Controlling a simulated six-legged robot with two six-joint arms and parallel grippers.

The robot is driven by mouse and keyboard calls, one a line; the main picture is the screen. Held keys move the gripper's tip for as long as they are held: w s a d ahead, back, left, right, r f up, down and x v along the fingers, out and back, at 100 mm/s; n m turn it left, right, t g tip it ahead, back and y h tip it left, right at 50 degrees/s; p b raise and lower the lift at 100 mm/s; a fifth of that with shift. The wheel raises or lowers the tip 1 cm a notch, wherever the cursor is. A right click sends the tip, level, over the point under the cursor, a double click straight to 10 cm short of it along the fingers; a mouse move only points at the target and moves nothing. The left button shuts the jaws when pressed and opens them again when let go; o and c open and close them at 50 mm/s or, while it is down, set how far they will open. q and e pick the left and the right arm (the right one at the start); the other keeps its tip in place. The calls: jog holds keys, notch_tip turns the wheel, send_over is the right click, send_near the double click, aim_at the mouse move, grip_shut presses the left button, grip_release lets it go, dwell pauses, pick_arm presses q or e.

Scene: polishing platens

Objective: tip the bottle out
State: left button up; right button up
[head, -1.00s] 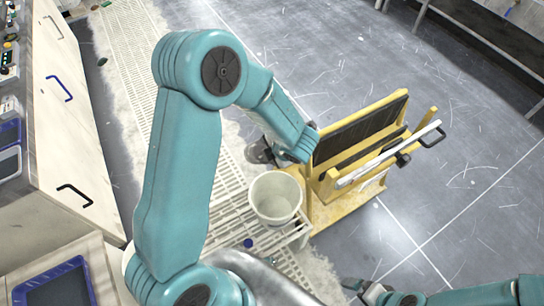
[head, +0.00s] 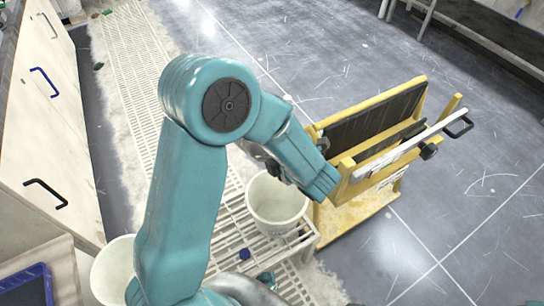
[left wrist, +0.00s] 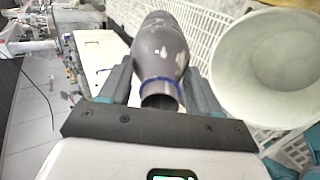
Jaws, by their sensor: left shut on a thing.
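In the left wrist view a grey bottle (left wrist: 160,45) with a blue ring round its neck lies between the fingers of my left gripper (left wrist: 158,88). The gripper is shut on it near the neck. A pale bucket (left wrist: 265,65) is beside the bottle on the right there. In the head view the bucket (head: 275,222) stands open on a white grating. My left gripper (head: 276,170) is at its upper rim in the picture, mostly hidden by my wrist. The bottle is largely hidden there, and I cannot tell its tilt. My right gripper is out of view.
A yellow stand (head: 345,222) with a dark panel and a white bar is right of the bucket. A small blue cap (head: 244,254) lies on the grating (head: 130,70). Another pale bucket (head: 112,272) is at lower left. Drawers (head: 45,120) line the left; open floor is at right.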

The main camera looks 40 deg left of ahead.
pick_arm(q)
jog(key=shift+f+t+y+b, duration=0.45)
jog(key=shift+f+y+b, duration=0.6)
jog(key=shift+f+b, duration=1.3)
jog(key=shift+f+t+y+b, duration=0.45)
jog(key=shift+f+y+b, duration=0.7)
jog(key=shift+b, duration=2.25)
jog(key=shift+c, duration=0.6)
jog(key=shift+f+y+b, duration=0.1)
jog(key=shift+y+b, duration=0.3)
jog(key=shift+b, duration=0.05)
